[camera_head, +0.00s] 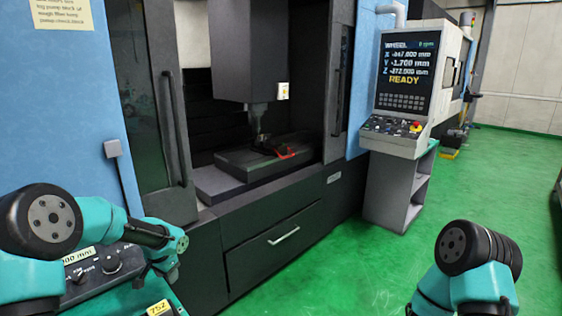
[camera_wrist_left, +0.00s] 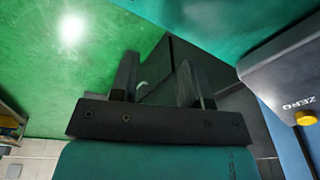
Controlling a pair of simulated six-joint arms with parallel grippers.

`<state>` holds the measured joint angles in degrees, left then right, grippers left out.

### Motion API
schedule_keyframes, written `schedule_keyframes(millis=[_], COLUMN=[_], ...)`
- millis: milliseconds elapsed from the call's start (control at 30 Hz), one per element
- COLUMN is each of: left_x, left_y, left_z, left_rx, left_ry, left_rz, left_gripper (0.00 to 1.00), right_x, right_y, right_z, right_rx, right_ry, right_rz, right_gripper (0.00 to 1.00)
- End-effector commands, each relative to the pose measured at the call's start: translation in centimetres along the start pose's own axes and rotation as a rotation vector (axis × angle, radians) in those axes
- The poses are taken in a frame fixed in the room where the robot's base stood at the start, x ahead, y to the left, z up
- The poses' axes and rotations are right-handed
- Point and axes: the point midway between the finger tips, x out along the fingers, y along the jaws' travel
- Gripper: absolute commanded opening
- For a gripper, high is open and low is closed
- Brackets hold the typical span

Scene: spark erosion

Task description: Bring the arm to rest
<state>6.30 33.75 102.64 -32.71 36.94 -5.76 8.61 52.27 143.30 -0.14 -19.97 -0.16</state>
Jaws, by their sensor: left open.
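My left arm (camera_head: 105,228) is teal and black and comes in from the left in the head view, in front of the machine. In the left wrist view my left gripper (camera_wrist_left: 158,78) has its two dark fingers apart, with nothing held between them. In the head view the end of that arm is small and the fingers are hard to make out. My right arm (camera_head: 475,262) shows at the lower right over the green floor; its gripper is out of the picture.
The machine's work area (camera_head: 255,160) stands open, with a dark block under the spindle. A control console (camera_head: 405,95) reads READY. A grey control box (camera_head: 92,270) with knobs is close to my left arm; its ZERO label and yellow button show in the left wrist view. Green floor (camera_head: 340,265) is clear.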

Motion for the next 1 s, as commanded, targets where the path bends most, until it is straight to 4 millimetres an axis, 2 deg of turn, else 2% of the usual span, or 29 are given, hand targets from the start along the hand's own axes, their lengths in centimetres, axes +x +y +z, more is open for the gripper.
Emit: schedule_keyframes(millis=[33,200,300,400,800,1000], left_x=[1.7,5.8,7.4,8.5,10.8,13.3], left_y=[2.9,11.4,15.2,18.2,26.1,26.1], left_z=[-0.3,-0.4,0.0,0.7,3.4,7.0], left_rx=[0.033,0.11,0.138,0.159,0.206,0.058], left_ry=[0.01,0.062,0.084,0.099,0.132,0.107], left_rz=[0.033,0.129,0.173,0.208,0.302,0.343], left_gripper=[0.43,0.43,0.43,0.43,0.43,0.43], right_x=[0.0,0.0,0.0,0.0,0.0,0.0], right_y=[0.0,0.0,0.0,0.0,0.0,0.0], right_z=[0.0,0.0,0.0,0.0,0.0,0.0], right_rx=[0.0,0.0,0.0,0.0,0.0,0.0], right_ry=[0.0,0.0,0.0,0.0,0.0,0.0], right_rz=[0.0,0.0,0.0,0.0,0.0,0.0], right_gripper=[0.43,0.43,0.43,0.43,0.43,0.43])
